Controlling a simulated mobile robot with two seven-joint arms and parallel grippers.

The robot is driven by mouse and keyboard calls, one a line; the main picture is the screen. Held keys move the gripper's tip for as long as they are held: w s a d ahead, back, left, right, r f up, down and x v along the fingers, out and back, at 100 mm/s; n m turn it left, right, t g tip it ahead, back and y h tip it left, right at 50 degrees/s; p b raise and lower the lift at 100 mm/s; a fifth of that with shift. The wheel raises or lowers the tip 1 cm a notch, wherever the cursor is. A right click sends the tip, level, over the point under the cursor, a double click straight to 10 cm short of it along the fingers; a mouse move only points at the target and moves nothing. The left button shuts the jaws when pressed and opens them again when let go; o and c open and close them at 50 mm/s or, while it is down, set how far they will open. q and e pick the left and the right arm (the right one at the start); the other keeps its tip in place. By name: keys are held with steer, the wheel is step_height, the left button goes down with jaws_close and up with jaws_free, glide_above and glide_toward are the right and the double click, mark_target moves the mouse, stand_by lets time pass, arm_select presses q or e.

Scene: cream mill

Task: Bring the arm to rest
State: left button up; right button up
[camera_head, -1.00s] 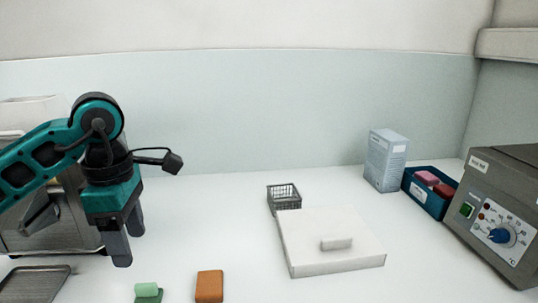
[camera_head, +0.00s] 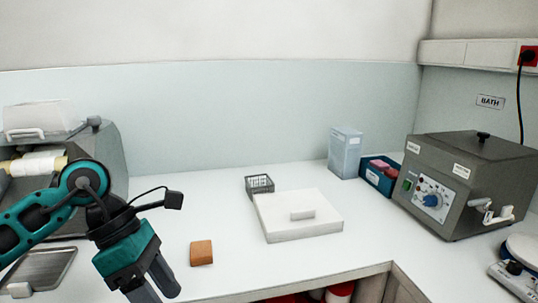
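My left arm comes in from the left. Its teal and black gripper (camera_head: 158,291) hangs tilted over the front left of the white worktop (camera_head: 225,222). The two grey fingers are spread apart, with nothing seen between them; their tips are close to the lower edge of the picture. An orange-brown block (camera_head: 201,253) lies on the worktop just right of the gripper, apart from it. My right gripper is out of view.
A white slab with a handle (camera_head: 298,224) and a dark wire basket (camera_head: 259,185) sit mid-worktop. A pale box (camera_head: 345,153), a blue bin (camera_head: 380,175) and a grey bath (camera_head: 460,180) stand right. A metal tray (camera_head: 42,268) and a machine (camera_head: 105,150) are left.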

arm_select(q)
steer(key=s+d+r+n+g+h, duration=0.1)
steer(key=s+d+n+h, duration=0.15)
steer(key=d+h, duration=0.4)
steer(key=s+d+r+n+g+h, duration=0.1)
steer(key=d+r+n+h, duration=0.15)
steer(key=d+h, duration=0.35)
steer(key=w+a+f+n+t+y, duration=0.2)
steer(key=w+a+f+n+t, duration=0.15)
steer(key=n+t, duration=0.85)
steer(key=w+a+f+n+t+y, duration=0.3)
steer(key=n+t, duration=0.6)
steer(key=n, duration=0.7)
steer(key=s+a+f+n+g+y, duration=0.2)
steer(key=s+f+n+y, duration=0.1)
steer(key=f, duration=0.5)
steer(key=s+a+f+n+g+y, duration=0.2)
steer(key=s+a+f+n+y, duration=0.1)
steer(key=f+n, duration=0.4)
steer(key=s+a+f+n+g+y, duration=0.2)
steer(key=s+f+n, duration=0.4)
steer(key=f, duration=0.4)
steer(key=a+y, duration=0.1)
steer(key=y, duration=0.1)
steer(key=shift+f+y, duration=0.15)
steer(key=shift+y, duration=0.2)
